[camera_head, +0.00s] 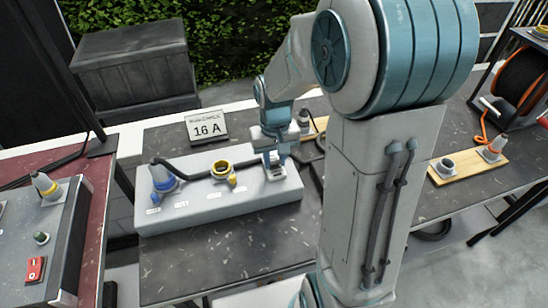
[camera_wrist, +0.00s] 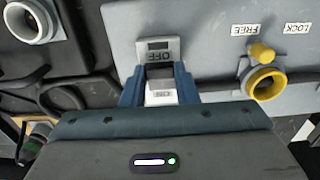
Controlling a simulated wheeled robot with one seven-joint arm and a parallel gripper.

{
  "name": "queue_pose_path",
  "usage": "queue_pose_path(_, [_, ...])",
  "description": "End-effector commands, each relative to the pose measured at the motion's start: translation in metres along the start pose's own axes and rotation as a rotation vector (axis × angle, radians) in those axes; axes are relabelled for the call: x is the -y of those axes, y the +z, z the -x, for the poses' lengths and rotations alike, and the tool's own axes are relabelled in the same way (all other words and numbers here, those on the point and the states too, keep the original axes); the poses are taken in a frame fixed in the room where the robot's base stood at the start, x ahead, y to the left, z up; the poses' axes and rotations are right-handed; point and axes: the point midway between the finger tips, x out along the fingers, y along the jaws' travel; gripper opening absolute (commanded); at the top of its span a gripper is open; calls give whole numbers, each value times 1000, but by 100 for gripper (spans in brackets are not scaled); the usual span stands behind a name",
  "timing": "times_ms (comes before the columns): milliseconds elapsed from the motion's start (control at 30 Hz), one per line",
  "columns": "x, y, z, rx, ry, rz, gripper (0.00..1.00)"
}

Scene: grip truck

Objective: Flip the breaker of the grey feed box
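The grey feed box (camera_head: 245,200) lies on the dark table in the head view, and its top fills much of the wrist view (camera_wrist: 215,60). Its breaker (camera_head: 276,173) is at the right end, partly hidden by my gripper (camera_head: 271,158). In the wrist view the breaker (camera_wrist: 158,47) shows an upside-down OFF label and a pale part lower down with a small label. My gripper (camera_wrist: 159,76) is open, its two blue fingers apart on either side of the breaker's middle. I cannot tell whether they touch it.
A yellow socket (camera_head: 221,169) and a blue plug (camera_head: 163,176) with a black cable are on the box. A "16 A" sign (camera_head: 207,127) stands behind. A wooden board (camera_head: 466,165) with a connector is at right. A control panel (camera_head: 35,245) is at left.

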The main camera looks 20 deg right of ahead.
Motion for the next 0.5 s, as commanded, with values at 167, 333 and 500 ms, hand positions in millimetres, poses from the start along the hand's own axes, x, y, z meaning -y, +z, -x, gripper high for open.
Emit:
queue_pose_path(167, [1,-1,1,10,-2,2,4])
queue_pose_path(333, [1,-3,4,61,-2,2,4])
queue_pose_path(500, [0,-8,7,166,-2,1,4])
